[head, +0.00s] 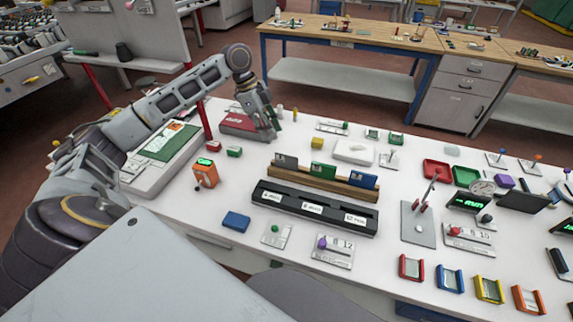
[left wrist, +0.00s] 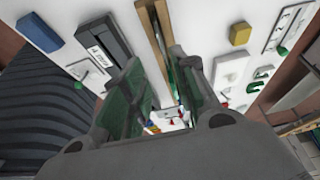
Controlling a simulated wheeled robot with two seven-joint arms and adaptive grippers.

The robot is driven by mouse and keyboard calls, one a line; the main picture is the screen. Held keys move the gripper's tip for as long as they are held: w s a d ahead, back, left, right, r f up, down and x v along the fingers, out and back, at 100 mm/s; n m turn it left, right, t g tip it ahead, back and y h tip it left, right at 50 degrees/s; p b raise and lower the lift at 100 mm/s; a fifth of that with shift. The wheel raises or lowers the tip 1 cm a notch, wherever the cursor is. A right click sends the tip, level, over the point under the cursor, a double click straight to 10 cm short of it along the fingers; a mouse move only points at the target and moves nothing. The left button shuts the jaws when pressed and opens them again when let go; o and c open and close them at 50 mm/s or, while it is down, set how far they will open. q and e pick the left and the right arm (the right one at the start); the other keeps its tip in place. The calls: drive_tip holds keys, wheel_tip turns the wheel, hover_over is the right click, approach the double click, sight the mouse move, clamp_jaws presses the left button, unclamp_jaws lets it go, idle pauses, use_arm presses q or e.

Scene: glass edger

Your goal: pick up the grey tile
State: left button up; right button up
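The grey tile (head: 286,161) stands in the left end of a long wooden rack (head: 310,183), beside a green tile (head: 322,170) and a blue tile (head: 363,181). My left gripper (head: 268,122) is behind and slightly left of the grey tile in the head view, apart from it. In the left wrist view the two fingers of my left gripper (left wrist: 158,68) are spread apart, with nothing clearly held between them. The wooden rack (left wrist: 154,35) shows beyond them; I cannot make out the grey tile there. My right gripper is not in view.
A black labelled rack (head: 315,208) lies in front of the wooden one. A red box (head: 238,124) is near my left gripper, with a red post (head: 202,112) to its left. An orange device (head: 205,173) and blue block (head: 236,221) stand further forward.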

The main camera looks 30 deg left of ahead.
use_arm(q)
approach(286, 160)
drive_tip(key=shift+x, duration=2.45)
drive_tip(key=shift+s+a, duration=0.1)
drive_tip(key=shift+p+x, duration=0.4)
drive_tip(key=shift+x, duration=2.25)
clamp_jaws()
drive_tip(key=shift+r, duration=0.1)
